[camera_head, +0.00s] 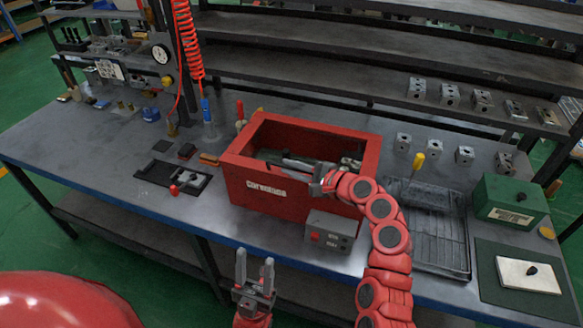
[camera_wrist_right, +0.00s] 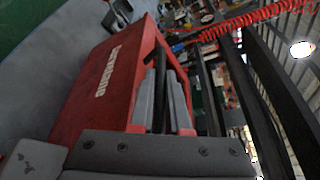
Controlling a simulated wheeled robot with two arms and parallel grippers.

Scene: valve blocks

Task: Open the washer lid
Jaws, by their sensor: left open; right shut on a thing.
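The washer is a red box (camera_head: 270,195) with white lettering on its front, standing in the middle of the bench. Its top shows a red rim around a dark inside with grey parts. I cannot make out a separate lid. My left gripper (camera_head: 255,272) is open and empty, in front of the bench edge.
A grey control box (camera_head: 330,232) with a red button stands at the washer's front right. A dark tray (camera_head: 440,235) and a green box (camera_head: 510,200) are to the right. A black fixture (camera_head: 172,178) lies left. Metal blocks (camera_head: 464,155) stand behind. The bench's left front is clear.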

